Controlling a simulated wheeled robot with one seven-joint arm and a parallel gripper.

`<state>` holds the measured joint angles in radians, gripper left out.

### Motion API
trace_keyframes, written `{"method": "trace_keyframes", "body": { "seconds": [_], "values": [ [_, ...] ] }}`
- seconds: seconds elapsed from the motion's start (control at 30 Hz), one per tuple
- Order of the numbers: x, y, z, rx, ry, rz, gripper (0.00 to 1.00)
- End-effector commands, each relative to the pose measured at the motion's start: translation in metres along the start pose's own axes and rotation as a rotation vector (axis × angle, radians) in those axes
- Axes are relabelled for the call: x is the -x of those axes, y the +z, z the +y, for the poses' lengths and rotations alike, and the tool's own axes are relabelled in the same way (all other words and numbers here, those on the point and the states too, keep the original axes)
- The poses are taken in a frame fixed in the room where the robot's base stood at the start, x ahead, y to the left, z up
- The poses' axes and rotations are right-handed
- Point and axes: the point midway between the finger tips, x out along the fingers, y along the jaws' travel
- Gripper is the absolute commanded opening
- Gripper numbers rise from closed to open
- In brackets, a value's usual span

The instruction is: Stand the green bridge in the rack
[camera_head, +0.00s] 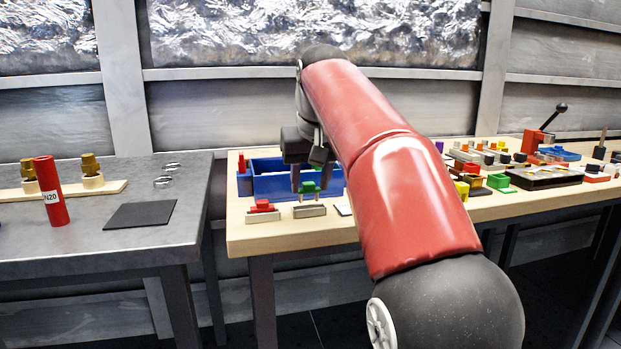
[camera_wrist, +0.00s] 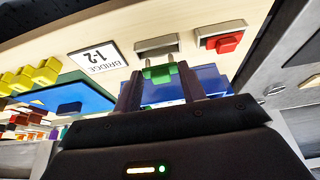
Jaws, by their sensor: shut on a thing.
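The green bridge (camera_head: 309,187) is between the fingers of my gripper (camera_head: 309,180). It also shows in the wrist view (camera_wrist: 160,73), held between both fingertips (camera_wrist: 160,82). My gripper is shut on it. In the head view it appears just above a grey rack block (camera_head: 309,211) near the table's front edge. That block also shows in the wrist view (camera_wrist: 157,44), beyond the bridge and empty-looking on top. I cannot tell whether the bridge touches it.
A red piece (camera_head: 262,206) sits on a similar grey block (camera_head: 263,217) to the left. A blue bin (camera_head: 270,186) stands behind my gripper. Several coloured blocks and a dark tray (camera_head: 545,183) lie to the right.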

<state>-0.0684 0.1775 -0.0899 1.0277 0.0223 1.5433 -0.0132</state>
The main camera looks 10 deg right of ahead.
Motion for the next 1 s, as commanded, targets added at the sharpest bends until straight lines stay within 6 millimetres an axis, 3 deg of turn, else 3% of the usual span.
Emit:
{"method": "trace_keyframes", "body": {
  "seconds": [1.0],
  "values": [
    [-0.024, 0.01, 0.0, 0.0, 0.0, 0.0, 0.19]
  ]
}}
